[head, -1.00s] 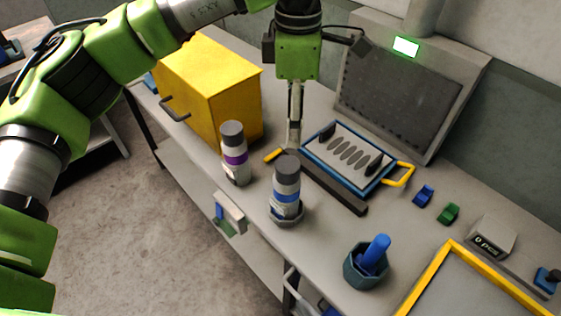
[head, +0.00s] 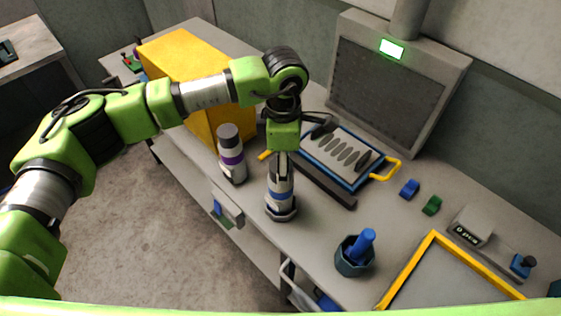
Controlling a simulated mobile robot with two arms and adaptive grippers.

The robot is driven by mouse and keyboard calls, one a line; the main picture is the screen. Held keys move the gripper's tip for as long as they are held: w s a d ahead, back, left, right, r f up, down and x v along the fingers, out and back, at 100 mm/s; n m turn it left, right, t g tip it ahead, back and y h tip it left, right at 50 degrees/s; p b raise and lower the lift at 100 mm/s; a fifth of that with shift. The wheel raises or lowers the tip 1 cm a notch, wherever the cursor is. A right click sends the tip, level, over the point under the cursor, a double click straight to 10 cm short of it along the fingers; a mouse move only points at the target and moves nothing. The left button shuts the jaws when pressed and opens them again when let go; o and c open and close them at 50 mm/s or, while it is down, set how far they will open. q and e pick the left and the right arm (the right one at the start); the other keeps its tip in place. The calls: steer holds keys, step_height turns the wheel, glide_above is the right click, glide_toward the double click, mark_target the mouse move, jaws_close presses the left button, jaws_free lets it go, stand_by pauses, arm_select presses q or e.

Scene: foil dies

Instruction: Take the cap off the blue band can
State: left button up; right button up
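The blue band can (head: 281,195) stands upright in a dark grey ring-shaped holder (head: 284,215) near the front edge of the bench. My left gripper (head: 280,172) points straight down over the top of this can, with its fingers at the cap. The gripper hides most of the cap, and I cannot tell whether the fingers are closed on it. My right gripper is out of view.
A purple band can (head: 231,158) with a grey cap stands close to the left. A yellow box (head: 175,65) is behind it. A blue-rimmed tray (head: 345,155), a dark bar (head: 325,187) and a teal cup (head: 354,258) with a blue handle lie to the right.

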arm_select(q)
steer(key=shift+d+f, duration=0.1)
steer(key=shift+f, duration=0.25)
steer(key=c, duration=0.8)
steer(key=shift+r, duration=0.1)
steer(key=shift+c, duration=0.2)
